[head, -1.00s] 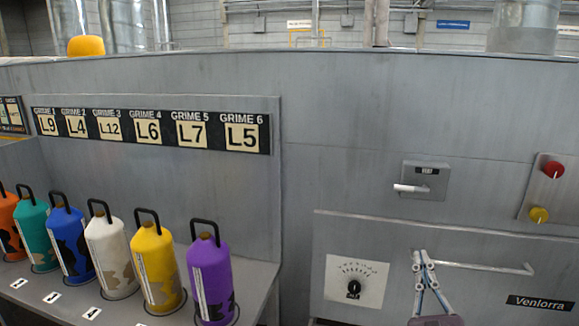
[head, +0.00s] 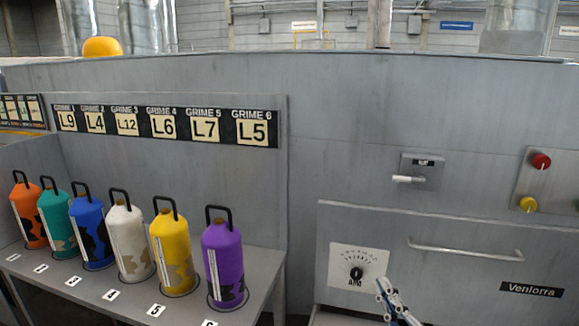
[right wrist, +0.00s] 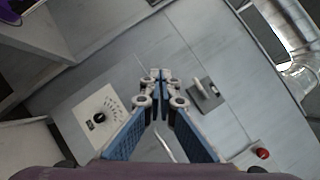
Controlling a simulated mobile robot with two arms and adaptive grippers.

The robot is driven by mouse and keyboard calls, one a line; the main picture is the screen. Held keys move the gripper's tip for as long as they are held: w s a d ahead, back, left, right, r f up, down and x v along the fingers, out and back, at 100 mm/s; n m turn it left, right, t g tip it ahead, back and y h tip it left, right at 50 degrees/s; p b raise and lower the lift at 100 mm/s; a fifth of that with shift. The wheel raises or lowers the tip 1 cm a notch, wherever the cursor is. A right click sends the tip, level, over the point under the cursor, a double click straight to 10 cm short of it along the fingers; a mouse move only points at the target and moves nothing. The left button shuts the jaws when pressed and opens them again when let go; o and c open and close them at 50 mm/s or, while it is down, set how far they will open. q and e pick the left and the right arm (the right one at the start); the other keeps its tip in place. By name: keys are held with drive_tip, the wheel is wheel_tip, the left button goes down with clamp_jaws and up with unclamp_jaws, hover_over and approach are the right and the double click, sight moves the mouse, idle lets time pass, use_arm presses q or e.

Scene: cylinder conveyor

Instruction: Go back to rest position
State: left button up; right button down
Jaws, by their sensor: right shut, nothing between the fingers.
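My right gripper (head: 384,287) is low in the head view, in front of the drawer-like panel and just right of the dial plate (head: 357,266). It is shut with nothing between its fingertips. In the right wrist view the gripper (right wrist: 160,75) points toward the grey machine front, its blue-padded fingers meeting at the tips. The panel's bar handle (head: 465,252) is free of the gripper, to its upper right. My left gripper is not in view.
Several coloured cylinders, such as the purple one (head: 222,262), stand on a grey shelf (head: 262,283) at the left. A lever box (head: 421,171) and the red (head: 541,160) and yellow (head: 528,204) buttons sit on the machine wall.

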drive_tip(key=s+a+f+n+g+y, duration=0.1)
drive_tip(key=s+a+f+n+g, duration=0.35)
drive_tip(key=f+n, duration=0.35)
drive_tip(key=s+a+f+n+g+y, duration=0.1)
drive_tip(key=s+a+f+n+g, duration=0.3)
drive_tip(key=s+f+n, duration=0.3)
drive_tip(key=s+d+f+n+g+h, duration=0.35)
drive_tip(key=s+d+f+n, duration=0.2)
drive_tip(key=s, duration=0.35)
drive_tip(key=s+d+f+n+g+h, duration=0.3)
drive_tip(key=s+d+f+n+g, duration=0.15)
drive_tip(key=s+f, duration=0.4)
drive_tip(key=s+f+g, duration=0.2)
drive_tip(key=s+f, duration=0.1)
drive_tip(key=f, duration=2.3)
drive_tip(key=s+d+f, duration=0.2)
drive_tip(key=s+f, duration=1.2)
drive_tip(key=s, duration=0.3)
drive_tip(key=shift+d+f+g, duration=0.35)
drive_tip(key=shift+d+g, duration=0.05)
drive_tip(key=shift+g, duration=0.05)
